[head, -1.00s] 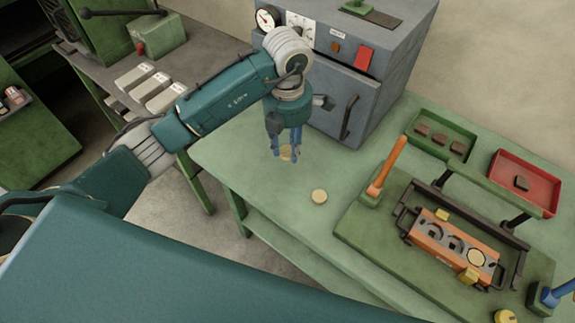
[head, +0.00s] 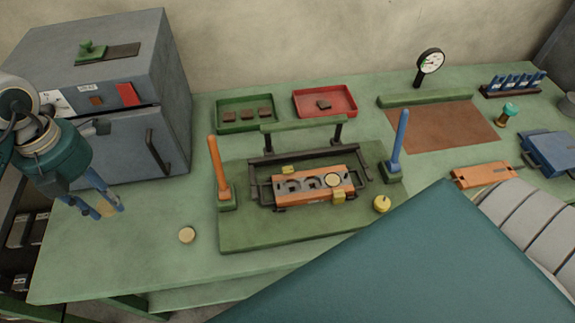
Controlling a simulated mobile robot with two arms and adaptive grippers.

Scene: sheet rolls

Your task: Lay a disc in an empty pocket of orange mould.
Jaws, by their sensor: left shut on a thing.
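My left gripper (head: 108,207), with blue fingers, is at the left of the head view, over the left end of the green table. It is shut on a pale yellow disc (head: 104,208). Another such disc (head: 187,235) lies on the table to the right of the gripper. The orange mould (head: 310,187) sits in a dark frame at the middle. A pale disc (head: 333,180) lies in its right pocket; its left and middle pockets look dark and without discs. My right gripper is not in view.
An orange lever (head: 219,174) and a blue lever (head: 400,146) stand either side of the mould. A green tray (head: 247,128) and red tray (head: 355,103) lie at the back. A grey oven (head: 105,110) stands at left.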

